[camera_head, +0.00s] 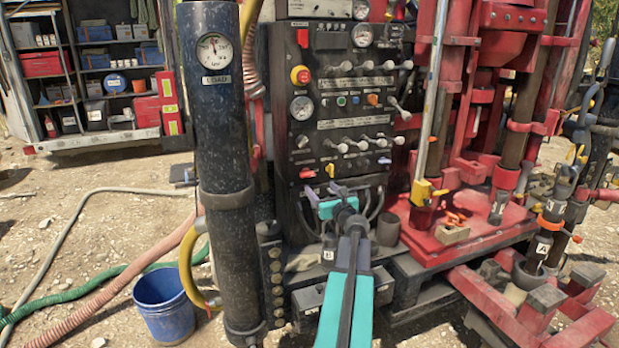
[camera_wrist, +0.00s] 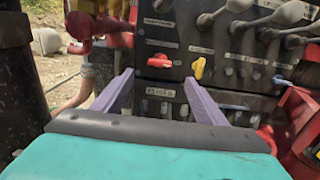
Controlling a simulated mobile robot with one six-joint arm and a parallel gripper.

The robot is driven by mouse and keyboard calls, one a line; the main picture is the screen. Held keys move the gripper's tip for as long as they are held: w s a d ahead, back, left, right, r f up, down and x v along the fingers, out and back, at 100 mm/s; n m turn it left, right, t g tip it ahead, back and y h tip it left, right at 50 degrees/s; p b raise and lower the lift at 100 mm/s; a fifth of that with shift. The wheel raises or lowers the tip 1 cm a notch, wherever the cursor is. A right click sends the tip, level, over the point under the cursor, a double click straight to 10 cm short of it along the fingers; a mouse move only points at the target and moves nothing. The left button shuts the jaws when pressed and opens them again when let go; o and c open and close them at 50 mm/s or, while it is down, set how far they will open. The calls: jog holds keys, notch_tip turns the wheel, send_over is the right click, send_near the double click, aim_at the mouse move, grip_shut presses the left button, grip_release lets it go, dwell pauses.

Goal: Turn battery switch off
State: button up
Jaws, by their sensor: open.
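A red knob (camera_head: 307,173) sits at the lower left of the black control panel (camera_head: 345,110). In the wrist view the red knob (camera_wrist: 159,61) lies roughly level, with a small label above it. It looks like the battery switch, but I cannot read its label. A yellow handle (camera_head: 329,170) stands just right of it and also shows in the wrist view (camera_wrist: 198,67). My gripper (camera_head: 326,191) is open, with purple fingers pointing at the panel. In the wrist view the red knob shows between and beyond my fingertips (camera_wrist: 158,77), apparently apart from them.
A thick black column with a load gauge (camera_head: 213,50) stands left of the panel. Several levers (camera_head: 355,145) stick out above the knob. A red rig base (camera_head: 465,235) is on the right. A blue bucket (camera_head: 164,305) and hoses (camera_head: 120,265) lie on the ground at left.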

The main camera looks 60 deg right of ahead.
aim_at(308, 175)
jog(key=shift+p+x, duration=1.85)
jog(key=shift+x, duration=4.5)
jog(key=shift+c, duration=0.2)
jog(key=c, duration=1)
jog(key=shift+a+f, duration=0.1)
jog(key=shift+a, duration=0.05)
